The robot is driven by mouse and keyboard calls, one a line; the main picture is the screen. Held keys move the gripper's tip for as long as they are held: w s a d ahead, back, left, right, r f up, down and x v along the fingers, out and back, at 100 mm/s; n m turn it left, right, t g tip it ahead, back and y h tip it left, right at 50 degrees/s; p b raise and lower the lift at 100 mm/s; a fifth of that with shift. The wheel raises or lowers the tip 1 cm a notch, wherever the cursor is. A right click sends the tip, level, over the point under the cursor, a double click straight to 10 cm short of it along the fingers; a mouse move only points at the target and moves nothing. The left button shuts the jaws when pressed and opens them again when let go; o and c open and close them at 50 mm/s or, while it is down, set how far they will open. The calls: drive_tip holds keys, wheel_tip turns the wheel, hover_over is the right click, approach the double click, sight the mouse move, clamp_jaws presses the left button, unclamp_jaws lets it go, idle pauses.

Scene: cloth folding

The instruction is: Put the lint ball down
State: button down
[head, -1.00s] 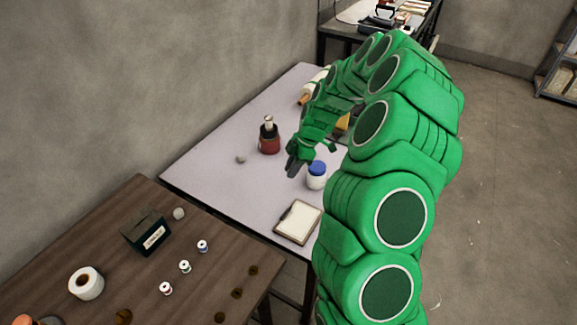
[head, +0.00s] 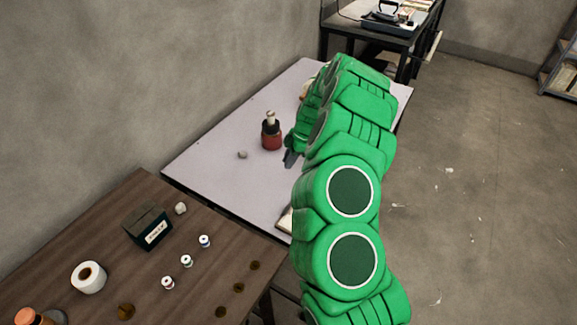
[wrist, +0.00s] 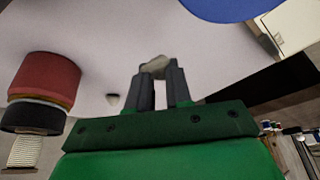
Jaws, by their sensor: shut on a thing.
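A pale lint ball (wrist: 156,65) is pinched between the fingertips of my gripper (wrist: 158,76) in the wrist view. In the head view my gripper (head: 290,159) is over the light table, to the right of a red bottle, and the held ball cannot be made out there. A second small grey ball (head: 242,155) lies on the light table (head: 215,165), left of the red bottle. It also seems to show in the wrist view (wrist: 112,100). Another grey ball (head: 180,208) sits on the brown table beside a dark box.
The red bottle (head: 271,135) stands near my gripper. A blue cap (wrist: 225,6) is close in the wrist view. The brown table (head: 100,235) holds the dark box (head: 147,226), a white roll (head: 88,277) and small spools (head: 186,261). The light table's left part is clear.

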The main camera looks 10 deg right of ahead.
sight(288, 172)
drive_tip(key=shift+w+f, duration=0.5)
drive_tip(key=shift+f, duration=0.1)
drive_tip(key=shift+w+f, duration=0.1)
drive_tip(key=shift+f, duration=1.5)
drive_tip(key=shift+f, duration=0.1)
drive_tip(key=c, duration=1)
unclamp_jaws()
drive_tip(key=shift+c, duration=0.2)
